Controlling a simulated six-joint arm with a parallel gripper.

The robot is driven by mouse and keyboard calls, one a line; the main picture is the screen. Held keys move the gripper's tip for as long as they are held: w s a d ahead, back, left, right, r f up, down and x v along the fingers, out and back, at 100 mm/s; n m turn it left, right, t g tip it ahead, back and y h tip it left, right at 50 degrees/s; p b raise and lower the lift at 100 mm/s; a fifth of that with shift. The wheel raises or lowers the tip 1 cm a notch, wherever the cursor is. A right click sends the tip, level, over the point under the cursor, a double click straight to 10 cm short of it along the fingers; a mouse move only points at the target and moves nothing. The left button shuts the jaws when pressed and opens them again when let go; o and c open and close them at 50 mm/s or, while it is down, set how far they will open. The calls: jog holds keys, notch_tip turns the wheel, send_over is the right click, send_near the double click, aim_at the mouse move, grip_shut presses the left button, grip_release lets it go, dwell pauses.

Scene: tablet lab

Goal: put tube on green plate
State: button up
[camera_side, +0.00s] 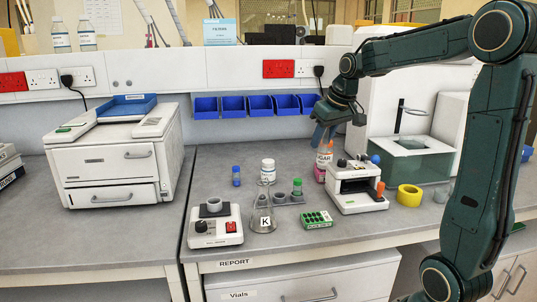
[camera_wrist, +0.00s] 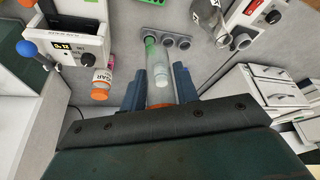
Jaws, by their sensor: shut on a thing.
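My gripper (camera_side: 325,132) is raised above the bench toward the back in the side view. In the wrist view its two blue fingers (camera_wrist: 159,88) are shut on a clear tube (camera_wrist: 158,92) with an orange end toward the camera. The side view does not show this tube clearly. The green plate (camera_side: 316,219), a small block with rows of wells, lies flat near the bench's front edge. An edge of the green plate (camera_wrist: 141,4) also shows at the top of the wrist view. My gripper is well above and behind it.
An orange-capped bottle (camera_side: 323,163) stands below my gripper. A white device (camera_side: 357,190) sits right of the plate.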

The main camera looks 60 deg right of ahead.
jog(key=shift+f, duration=10)
jog(key=shift+f, duration=0.15)
jog(key=o, duration=0.9)
jog(key=shift+o, duration=0.2)
jog(key=shift+r, duration=0.2)
jog(key=shift+v, duration=0.8)
jog(key=v, duration=1)
jog(key=shift+r, duration=0.15)
